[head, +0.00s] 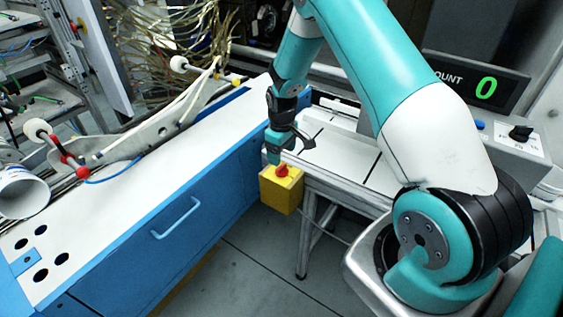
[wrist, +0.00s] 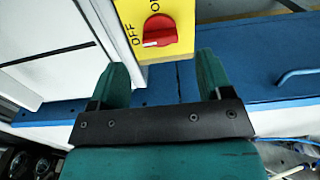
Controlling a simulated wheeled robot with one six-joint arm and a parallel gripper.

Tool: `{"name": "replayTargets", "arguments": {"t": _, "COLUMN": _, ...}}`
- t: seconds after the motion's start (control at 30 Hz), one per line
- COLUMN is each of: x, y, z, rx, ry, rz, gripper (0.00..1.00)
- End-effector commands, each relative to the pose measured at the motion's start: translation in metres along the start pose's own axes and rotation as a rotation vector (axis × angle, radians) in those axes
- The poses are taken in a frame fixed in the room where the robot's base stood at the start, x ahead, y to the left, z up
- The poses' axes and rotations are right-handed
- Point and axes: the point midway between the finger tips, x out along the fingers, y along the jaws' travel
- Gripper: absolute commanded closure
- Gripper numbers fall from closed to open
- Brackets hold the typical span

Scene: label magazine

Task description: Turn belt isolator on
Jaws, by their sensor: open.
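The belt isolator is a yellow box (head: 281,192) at the near corner of the white conveyor table, with a red rotary knob (head: 282,170) on its top face. In the wrist view the red knob (wrist: 160,31) sits on the yellow face (wrist: 181,13), with OFF printed at its left and ON at the top. The knob's white mark points left, toward OFF. My gripper (wrist: 163,68) is open, its two green fingers apart and empty, just short of the yellow face. In the head view my gripper (head: 283,152) is close above the box, and the fingers partly hide the knob.
A blue cabinet (head: 205,190) with a white top and handle stands left of the box. The white conveyor table (head: 340,154) lies to the right. A control box (head: 520,150) with a black knob and a counter reading 0 (head: 486,88) stand at the right. Floor is clear below.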

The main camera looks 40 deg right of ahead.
Motion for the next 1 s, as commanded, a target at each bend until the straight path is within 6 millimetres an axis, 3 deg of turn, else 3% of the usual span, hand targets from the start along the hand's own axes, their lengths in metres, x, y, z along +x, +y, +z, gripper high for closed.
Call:
{"name": "replayTargets", "arguments": {"t": 0.1, "x": 0.022, "y": 0.000, "z": 0.000, "rx": 0.000, "ry": -0.002, "rz": -0.002, "gripper": 0.28}}
{"name": "replayTargets", "arguments": {"t": 0.3, "x": 0.046, "y": 0.000, "z": 0.000, "rx": 0.000, "ry": -0.001, "rz": -0.001, "gripper": 0.28}}
{"name": "replayTargets", "arguments": {"t": 0.67, "x": 0.052, "y": 0.000, "z": -0.001, "rx": 0.001, "ry": 0.002, "rz": 0.001, "gripper": 0.28}}
{"name": "replayTargets", "arguments": {"t": 0.9, "x": 0.052, "y": 0.000, "z": 0.000, "rx": 0.001, "ry": 0.001, "rz": 0.001, "gripper": 0.77}}
{"name": "replayTargets", "arguments": {"t": 1.0, "x": 0.052, "y": 0.000, "z": 0.000, "rx": 0.001, "ry": 0.001, "rz": 0.001, "gripper": 0.77}}
